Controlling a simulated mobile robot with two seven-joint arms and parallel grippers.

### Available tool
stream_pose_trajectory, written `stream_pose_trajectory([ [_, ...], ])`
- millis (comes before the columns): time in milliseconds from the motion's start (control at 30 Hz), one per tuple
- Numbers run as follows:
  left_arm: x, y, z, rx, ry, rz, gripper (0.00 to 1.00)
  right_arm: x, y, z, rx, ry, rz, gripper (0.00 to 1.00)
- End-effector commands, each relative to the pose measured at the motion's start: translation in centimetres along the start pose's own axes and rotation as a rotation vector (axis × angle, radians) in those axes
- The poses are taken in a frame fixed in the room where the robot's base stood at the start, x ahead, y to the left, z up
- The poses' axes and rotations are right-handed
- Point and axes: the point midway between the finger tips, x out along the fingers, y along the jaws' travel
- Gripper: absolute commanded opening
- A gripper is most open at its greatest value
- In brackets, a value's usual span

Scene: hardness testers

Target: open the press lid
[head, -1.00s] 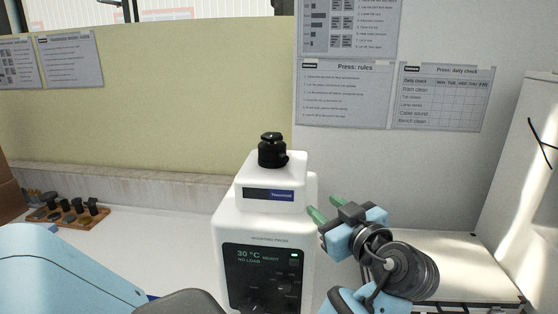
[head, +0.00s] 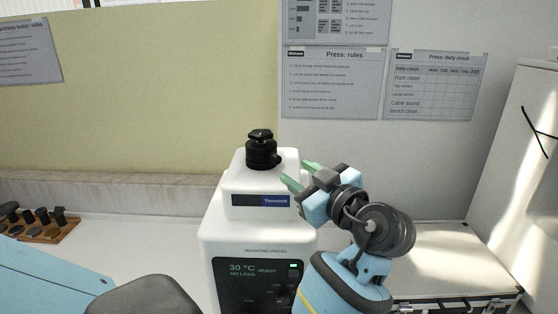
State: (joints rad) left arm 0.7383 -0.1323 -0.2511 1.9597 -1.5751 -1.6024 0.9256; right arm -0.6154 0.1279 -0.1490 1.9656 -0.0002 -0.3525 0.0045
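The white mounting press (head: 212,245) stands on the bench in the middle of the view. Its narrower white top (head: 238,180) carries a black knob (head: 262,150) and looks shut; I cannot make out the lid's seam.
A wooden rack (head: 45,232) with several dark pieces is on the bench at far left. A wall with printed sheets (head: 331,82) rises behind the press. A white cabinet (head: 500,170) stands at right.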

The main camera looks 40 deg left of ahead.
Motion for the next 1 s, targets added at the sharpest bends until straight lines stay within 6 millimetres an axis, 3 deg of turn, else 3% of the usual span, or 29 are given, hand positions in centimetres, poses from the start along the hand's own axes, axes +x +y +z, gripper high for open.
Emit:
stream_pose_trajectory([
  [433, 6.1, 0.0, -0.4, -0.004, 0.004, -0.001, 0.39, -0.1, 0.5, -2.2, -0.012, 0.044, 0.009, 0.82],
  [867, 7.1, 0.0, -0.1, 0.000, 0.001, 0.000, 0.39, -0.1, 0.5, -2.5, -0.010, 0.049, 0.010, 0.82],
  [1000, 7.1, 0.0, -0.1, 0.000, 0.001, 0.000, 0.21, -0.1, 0.5, -2.5, -0.010, 0.049, 0.010, 0.82],
])
